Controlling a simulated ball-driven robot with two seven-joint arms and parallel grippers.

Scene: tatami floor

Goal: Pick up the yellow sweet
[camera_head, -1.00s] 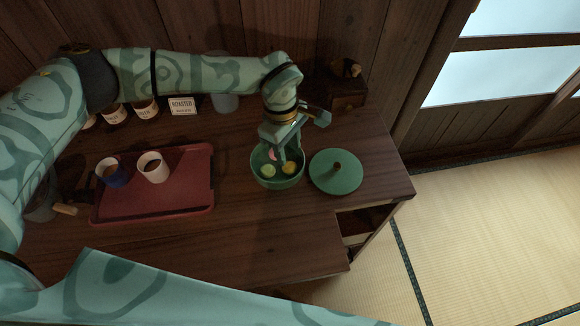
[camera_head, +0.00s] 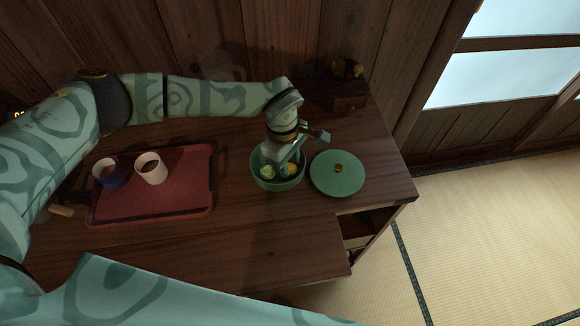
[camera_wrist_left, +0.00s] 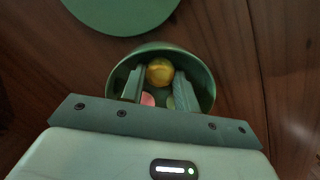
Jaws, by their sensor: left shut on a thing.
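The yellow sweet (camera_head: 290,170) is in the green bowl (camera_head: 277,186) on the wooden desk. My left gripper (camera_head: 284,163) reaches down into the bowl from above and is shut on the yellow sweet. In the left wrist view the yellow sweet (camera_wrist_left: 160,70) sits between the tips of the two fingers, inside the bowl rim (camera_wrist_left: 205,78). A pale green sweet (camera_head: 267,172) lies beside it in the bowl. A pink sweet (camera_wrist_left: 147,99) shows between the fingers in the left wrist view, partly hidden. My right gripper is not in view.
The round green lid (camera_head: 337,176) lies just right of the bowl. A red tray (camera_head: 180,198) with a blue cup (camera_head: 106,172) and a white cup (camera_head: 151,169) is to the left. A small wooden box (camera_head: 348,103) stands at the back. The desk front is clear.

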